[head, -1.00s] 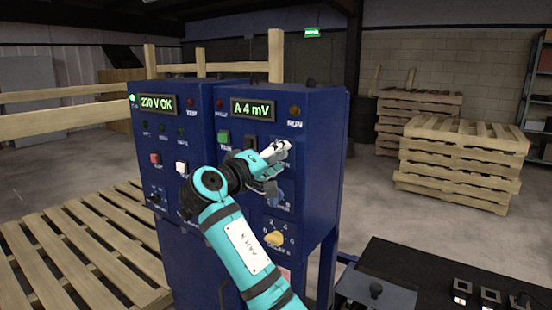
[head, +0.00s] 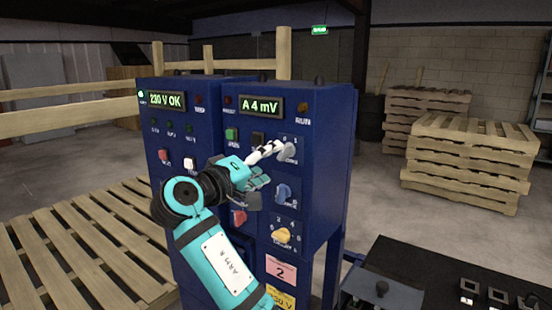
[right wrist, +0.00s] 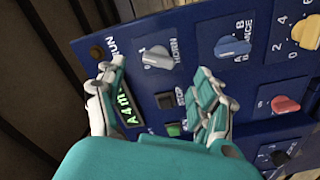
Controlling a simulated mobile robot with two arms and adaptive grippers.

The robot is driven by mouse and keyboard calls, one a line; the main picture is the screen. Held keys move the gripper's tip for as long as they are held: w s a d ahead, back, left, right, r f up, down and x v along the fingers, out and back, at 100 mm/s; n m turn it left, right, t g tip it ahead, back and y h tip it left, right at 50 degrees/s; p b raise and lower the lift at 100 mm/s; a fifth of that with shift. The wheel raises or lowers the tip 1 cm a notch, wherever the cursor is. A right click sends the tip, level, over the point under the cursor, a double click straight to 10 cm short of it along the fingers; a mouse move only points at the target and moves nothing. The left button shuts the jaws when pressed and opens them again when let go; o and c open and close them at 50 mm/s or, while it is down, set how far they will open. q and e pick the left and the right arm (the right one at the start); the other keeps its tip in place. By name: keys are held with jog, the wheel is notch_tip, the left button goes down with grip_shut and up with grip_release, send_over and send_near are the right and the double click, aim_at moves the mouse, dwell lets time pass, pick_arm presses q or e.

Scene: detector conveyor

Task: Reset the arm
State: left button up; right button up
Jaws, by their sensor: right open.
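My right arm (head: 212,250) is teal and reaches up from the bottom of the head view to a blue control cabinet (head: 322,150). My right gripper (head: 264,168) is open and empty in front of the panel's upper right. In the right wrist view its two fingers (right wrist: 160,85) stand apart, with the grey horn knob (right wrist: 158,57) showing beyond and between the tips. That grey knob (head: 289,149) is close to the white finger in the head view; I cannot tell whether they touch. My left gripper is out of view.
Below the grey knob are a blue knob (head: 284,192) and a yellow knob (head: 282,236). The display (head: 262,105) reads "A 4 mV". A dark table (head: 420,262) stands at lower right. Stacked pallets (head: 470,165) stand behind, with bare floor around them.

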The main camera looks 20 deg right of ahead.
jog(key=shift+s+a, duration=0.25)
jog(key=shift+a, duration=0.05)
jog(key=shift+f, duration=0.1)
